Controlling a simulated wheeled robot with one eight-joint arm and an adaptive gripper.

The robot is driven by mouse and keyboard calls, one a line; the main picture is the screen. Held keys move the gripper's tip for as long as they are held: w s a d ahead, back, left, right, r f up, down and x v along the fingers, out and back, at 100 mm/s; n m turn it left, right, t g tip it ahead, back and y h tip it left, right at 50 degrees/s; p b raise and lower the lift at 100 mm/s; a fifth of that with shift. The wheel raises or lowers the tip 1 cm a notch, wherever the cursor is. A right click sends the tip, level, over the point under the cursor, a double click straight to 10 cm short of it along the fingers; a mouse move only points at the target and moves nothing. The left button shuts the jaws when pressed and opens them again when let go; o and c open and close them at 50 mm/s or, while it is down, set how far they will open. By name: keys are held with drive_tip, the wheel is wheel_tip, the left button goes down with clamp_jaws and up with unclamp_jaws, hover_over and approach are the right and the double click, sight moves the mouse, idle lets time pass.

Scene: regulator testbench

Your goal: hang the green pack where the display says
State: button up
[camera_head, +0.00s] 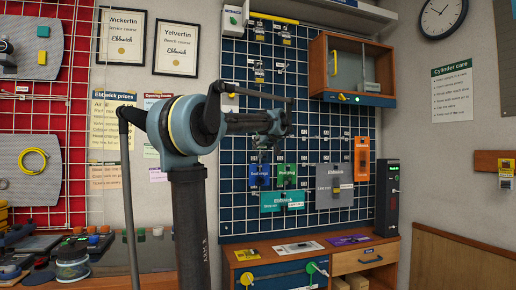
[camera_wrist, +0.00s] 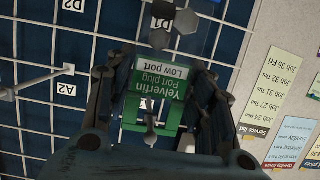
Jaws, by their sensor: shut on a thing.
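My gripper (camera_wrist: 155,95) is shut on a green pack (camera_wrist: 155,118) with a white label reading "Port plug" and "Low port", upside down in the wrist view. The held pack is in front of the blue grid board (camera_head: 340,215); I cannot tell whether it touches a peg. In the head view my gripper (camera_head: 275,122) is by the board's middle, and the held pack cannot be made out. Another green pack (camera_head: 286,177), marked "Port plug", hangs on the board below it. Display text on the dark tower (camera_head: 388,200) is too small to read.
A blue pack (camera_head: 259,176) hangs left of the green one. A teal pack (camera_head: 285,201), a grey pack (camera_head: 334,186) and an orange pack (camera_head: 361,158) hang nearby. A wooden cabinet (camera_head: 318,65) is mounted above right. Long pegs (camera_wrist: 40,80) stick out from the grid.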

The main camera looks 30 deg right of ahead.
drive_tip(key=o, duration=1.2)
drive_tip(key=v, duration=1.1)
drive_tip(key=shift+s+a+r, duration=0.1)
drive_tip(key=shift+s+a, duration=0.05)
drive_tip(key=shift+s, duration=0.2)
